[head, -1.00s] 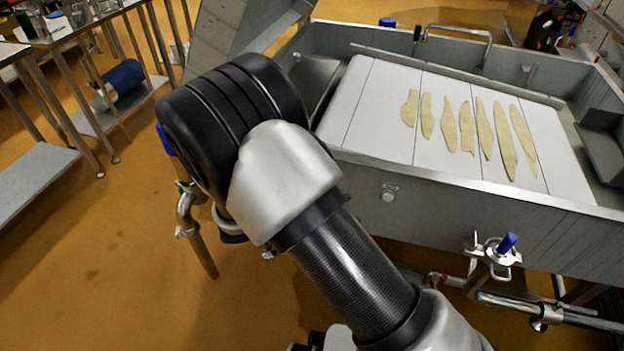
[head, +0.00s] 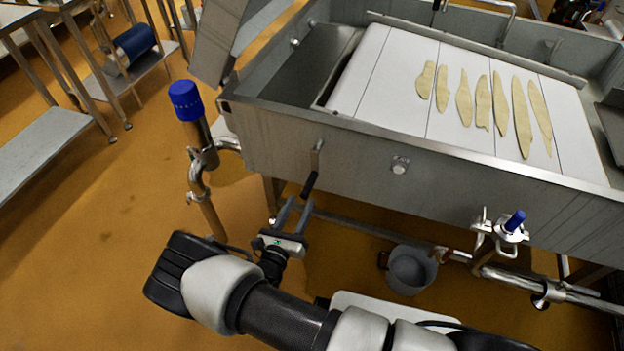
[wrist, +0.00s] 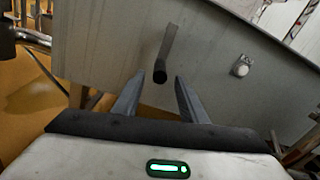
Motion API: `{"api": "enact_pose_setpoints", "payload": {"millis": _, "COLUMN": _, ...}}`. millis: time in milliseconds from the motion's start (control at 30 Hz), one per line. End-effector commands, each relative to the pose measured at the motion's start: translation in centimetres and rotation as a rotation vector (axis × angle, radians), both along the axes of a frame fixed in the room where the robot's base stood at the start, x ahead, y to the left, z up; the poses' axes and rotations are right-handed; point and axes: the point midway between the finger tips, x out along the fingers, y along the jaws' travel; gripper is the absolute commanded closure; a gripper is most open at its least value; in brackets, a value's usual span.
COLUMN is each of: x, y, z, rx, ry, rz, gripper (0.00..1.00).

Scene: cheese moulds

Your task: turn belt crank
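The belt crank (head: 316,158) is a short grey metal arm with a black handle (head: 309,186), mounted on the front wall of the steel vat near its left corner. In the wrist view the crank (wrist: 168,45) hangs slightly slanted, its black handle end (wrist: 160,73) toward me. My gripper (head: 299,201) is open and empty. Its fingers point up at the handle from below in the head view. In the wrist view my gripper (wrist: 160,79) has one fingertip on each side of the handle's end; I cannot tell whether it reaches between them. No contact shows.
The vat (head: 450,180) carries a white belt (head: 395,75) with several pale strips. A round fitting (head: 400,165) sits right of the crank. A blue-capped pipe (head: 186,100) stands to the left. A bucket (head: 408,270) and a blue-handled valve (head: 514,222) are below right.

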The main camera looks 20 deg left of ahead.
Motion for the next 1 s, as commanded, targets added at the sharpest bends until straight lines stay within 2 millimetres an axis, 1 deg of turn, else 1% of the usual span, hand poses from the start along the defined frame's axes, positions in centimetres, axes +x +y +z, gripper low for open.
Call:
{"api": "enact_pose_setpoints", "payload": {"millis": 33, "x": 1.2, "y": -0.1, "z": -0.2, "rx": 0.002, "ry": 0.000, "rz": -0.003, "gripper": 0.61}}
{"api": "enact_pose_setpoints", "payload": {"millis": 100, "x": 2.7, "y": -0.3, "z": -0.1, "rx": 0.001, "ry": -0.001, "rz": -0.004, "gripper": 0.61}}
{"api": "enact_pose_setpoints", "payload": {"millis": 300, "x": 6.9, "y": -0.6, "z": -0.2, "rx": 0.003, "ry": 0.000, "rz": -0.003, "gripper": 0.61}}
{"api": "enact_pose_setpoints", "payload": {"millis": 500, "x": 9.8, "y": -0.8, "z": -0.1, "rx": 0.002, "ry": 0.001, "rz": -0.002, "gripper": 0.61}}
{"api": "enact_pose_setpoints", "payload": {"millis": 700, "x": 10.9, "y": -0.9, "z": 0.0, "rx": 0.000, "ry": 0.002, "rz": -0.001, "gripper": 0.61}}
{"api": "enact_pose_setpoints", "payload": {"millis": 933, "x": 11.0, "y": -0.9, "z": 0.0, "rx": 0.000, "ry": 0.002, "rz": -0.001, "gripper": 0.61}}
{"api": "enact_pose_setpoints", "payload": {"millis": 967, "x": 11.0, "y": -0.9, "z": 0.0, "rx": 0.001, "ry": 0.002, "rz": -0.001, "gripper": 0.63}}
{"api": "enact_pose_setpoints", "payload": {"millis": 1000, "x": 10.9, "y": -0.9, "z": 0.0, "rx": 0.001, "ry": 0.002, "rz": -0.001, "gripper": 0.70}}
